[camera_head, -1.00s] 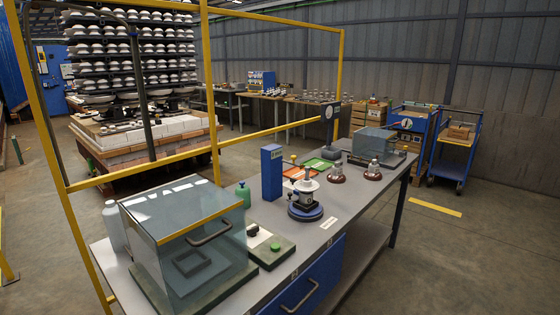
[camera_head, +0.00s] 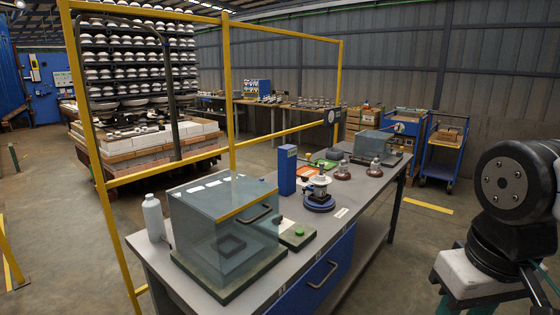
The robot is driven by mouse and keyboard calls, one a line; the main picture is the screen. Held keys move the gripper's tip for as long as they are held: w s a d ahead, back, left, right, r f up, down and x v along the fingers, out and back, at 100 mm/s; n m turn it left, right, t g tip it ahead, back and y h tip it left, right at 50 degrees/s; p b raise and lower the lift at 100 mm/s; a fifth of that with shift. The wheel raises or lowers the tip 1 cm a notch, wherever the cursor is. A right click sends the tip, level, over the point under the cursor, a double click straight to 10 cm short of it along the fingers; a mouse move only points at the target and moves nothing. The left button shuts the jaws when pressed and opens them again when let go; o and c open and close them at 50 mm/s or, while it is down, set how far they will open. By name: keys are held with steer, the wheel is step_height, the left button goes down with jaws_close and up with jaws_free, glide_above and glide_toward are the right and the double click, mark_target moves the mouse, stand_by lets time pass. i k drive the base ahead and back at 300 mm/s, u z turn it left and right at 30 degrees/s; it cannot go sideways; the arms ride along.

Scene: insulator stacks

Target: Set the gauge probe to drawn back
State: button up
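The gauge probe is too small to pick out for certain, and I cannot tell its setting. A blue upright post (camera_head: 287,170) stands on the grey bench (camera_head: 345,228). Close to its right, a white-topped insulator piece (camera_head: 320,181) sits upright on a round blue base (camera_head: 319,203). A small yellow knob shows behind them near the post. My arm's dark joint and a pale link fill the lower right, off the bench's right side. My gripper is not visible.
A clear box (camera_head: 225,228) with a handle covers the bench's near end, beside a white bottle (camera_head: 153,217). A yellow frame (camera_head: 232,90) runs along the bench's left side.

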mark_target(308, 155)
steer(key=k, duration=0.55)
steer(key=z, duration=0.65)
steer(key=i, duration=1.25)
steer(key=u, duration=0.45)
steer(key=i, duration=0.7)
steer(key=u, duration=0.5)
